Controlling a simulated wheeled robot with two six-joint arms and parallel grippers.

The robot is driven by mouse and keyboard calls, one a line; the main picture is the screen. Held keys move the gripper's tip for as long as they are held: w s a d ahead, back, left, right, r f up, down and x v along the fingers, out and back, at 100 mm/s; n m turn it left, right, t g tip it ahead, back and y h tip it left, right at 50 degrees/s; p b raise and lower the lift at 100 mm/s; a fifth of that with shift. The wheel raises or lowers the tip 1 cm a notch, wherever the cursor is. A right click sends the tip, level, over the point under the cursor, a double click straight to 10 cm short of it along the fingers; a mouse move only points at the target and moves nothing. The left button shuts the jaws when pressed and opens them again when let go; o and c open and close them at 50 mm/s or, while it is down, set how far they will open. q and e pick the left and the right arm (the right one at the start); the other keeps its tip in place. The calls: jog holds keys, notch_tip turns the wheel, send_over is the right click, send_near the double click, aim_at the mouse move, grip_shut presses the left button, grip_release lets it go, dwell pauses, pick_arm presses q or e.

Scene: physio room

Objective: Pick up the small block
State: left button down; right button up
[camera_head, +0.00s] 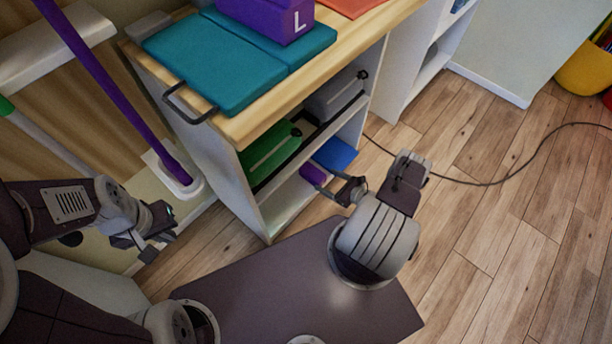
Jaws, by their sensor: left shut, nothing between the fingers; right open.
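A small purple block (314,175) lies on the low shelf of the wooden-topped unit, beside a blue item (335,155). A larger purple block (268,16) marked "L" sits on the teal folded mat (215,70) on top of the unit. My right gripper (347,190) is open at the shelf's front opening, just right of the small block, with no clear contact visible. My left gripper (152,252) is shut and empty, left of the unit.
The shelf above holds a green item (270,150) and a grey one (335,95). A black cable (500,181) crosses the wooden floor. A purple pole (115,90) leans at the left. Open floor (490,240) lies to the right.

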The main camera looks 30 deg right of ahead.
aim_at(313, 174)
jog(key=b+x, duration=0.2)
jog(key=x, duration=0.1)
jog(key=shift+w+a+f, duration=0.15)
jog(key=shift+f, duration=0.05)
jog(key=shift+w, duration=0.15)
jog(key=b+x, duration=0.1)
jog(key=x, duration=0.1)
jog(key=b+x, duration=0.2)
jog(key=shift+w+f, duration=0.1)
jog(key=shift+f, duration=0.3)
jog(key=shift+w+a+b, duration=0.15)
jog(key=shift+w+b, duration=0.2)
jog(key=shift+r, duration=0.15)
jog(key=c, duration=1.5)
jog(key=shift+o, duration=0.2)
notch_tip(313, 174, up, 5)
jog(key=p, duration=0.4)
jog(key=r+p+v, duration=0.1)
jog(key=p+v, duration=0.5)
jog(key=v, duration=0.7)
